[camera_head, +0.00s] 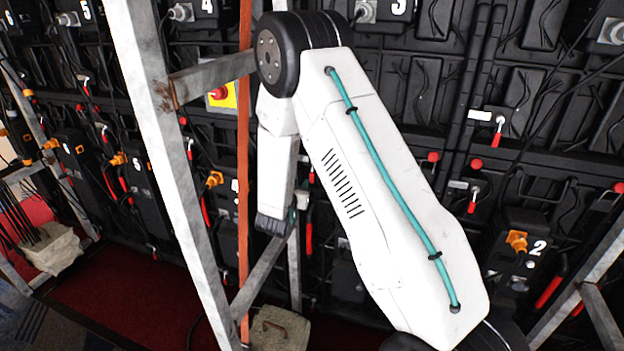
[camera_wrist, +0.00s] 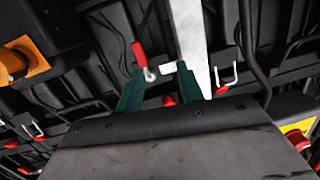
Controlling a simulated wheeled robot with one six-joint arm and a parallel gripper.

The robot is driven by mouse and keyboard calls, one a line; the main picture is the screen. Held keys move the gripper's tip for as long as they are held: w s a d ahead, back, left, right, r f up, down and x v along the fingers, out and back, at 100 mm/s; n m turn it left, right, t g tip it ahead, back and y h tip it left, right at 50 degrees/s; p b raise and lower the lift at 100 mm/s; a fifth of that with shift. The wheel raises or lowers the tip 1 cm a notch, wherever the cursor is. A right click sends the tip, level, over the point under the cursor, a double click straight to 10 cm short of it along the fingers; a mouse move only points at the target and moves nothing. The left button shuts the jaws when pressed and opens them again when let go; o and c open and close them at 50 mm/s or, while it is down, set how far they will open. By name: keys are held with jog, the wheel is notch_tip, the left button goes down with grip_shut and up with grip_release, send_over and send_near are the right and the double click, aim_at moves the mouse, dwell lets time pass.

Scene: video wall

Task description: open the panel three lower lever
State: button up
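In the wrist view, my gripper (camera_wrist: 160,72) has two dark green fingers standing apart. A red-handled lever (camera_wrist: 140,54) with a silver pivot shows just beyond the left fingertip. A small white tag lies beside the pivot, between the fingertips. I cannot tell whether the fingers touch the lever. I cannot tell whether the lever in the wrist view belongs to panel three.
A grey metal frame post (camera_head: 165,150) stands left of my arm, with an orange upright (camera_head: 244,150) close by. A pale metal bar (camera_wrist: 188,30) crosses near the right finger. Cables hang over the panels. Another panel (camera_head: 520,250) marked 2 is at the right.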

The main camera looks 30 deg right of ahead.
aim_at(311, 179)
jog(key=w+d, duration=0.1)
jog(key=d, duration=0.1)
jog(key=w+d+f+h, duration=0.1)
jog(key=d, duration=0.2)
jog(key=w+d+f+h, duration=0.1)
jog(key=d, duration=0.1)
jog(key=shift+d+f, duration=0.15)
jog(key=shift+d, duration=0.15)
grip_shut()
